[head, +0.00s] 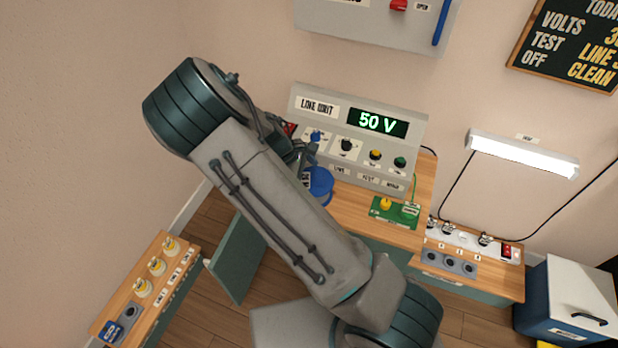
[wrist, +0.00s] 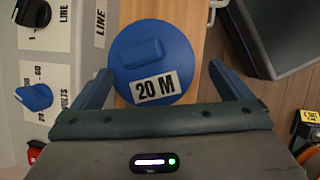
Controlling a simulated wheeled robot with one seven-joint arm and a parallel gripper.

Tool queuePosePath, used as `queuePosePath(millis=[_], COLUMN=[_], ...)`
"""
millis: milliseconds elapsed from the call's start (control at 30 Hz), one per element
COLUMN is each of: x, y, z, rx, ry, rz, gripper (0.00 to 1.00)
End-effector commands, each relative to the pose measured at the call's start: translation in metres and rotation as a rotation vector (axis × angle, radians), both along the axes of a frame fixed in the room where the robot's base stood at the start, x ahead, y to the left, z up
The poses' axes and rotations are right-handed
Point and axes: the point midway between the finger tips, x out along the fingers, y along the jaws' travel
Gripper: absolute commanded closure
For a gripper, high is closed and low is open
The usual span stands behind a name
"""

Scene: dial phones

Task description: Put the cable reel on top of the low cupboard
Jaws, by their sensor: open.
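The cable reel (wrist: 182,48) is a round blue disc with a raised grip and a "20 M" label. In the wrist view it lies between the fingers of my open gripper (wrist: 160,75); I cannot tell if they touch it. In the head view the blue reel (head: 320,184) is on the wooden bench (head: 345,200), in front of the grey panel, partly hidden by my arm. My gripper is mostly hidden there. Low wood-topped units stand at the left (head: 130,308) and right (head: 505,283); I cannot tell which is the low cupboard.
The grey "50 V" panel (head: 325,118) with knobs stands close behind the reel. A green board (head: 383,212) lies to the reel's right. A green door (head: 240,258) hangs open under the bench. A blue and white box (head: 575,295) is at the far right.

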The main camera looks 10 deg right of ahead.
Motion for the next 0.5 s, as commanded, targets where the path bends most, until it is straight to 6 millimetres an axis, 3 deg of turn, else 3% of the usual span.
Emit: queuePosePath(millis=[300,500], x=[0.005,0.007], y=[0.032,0.046], z=[0.062,0.088], rx=[0.004,0.002], ry=[-0.004,-0.002], rz=[0.002,0.002], gripper=[0.02,0.02])
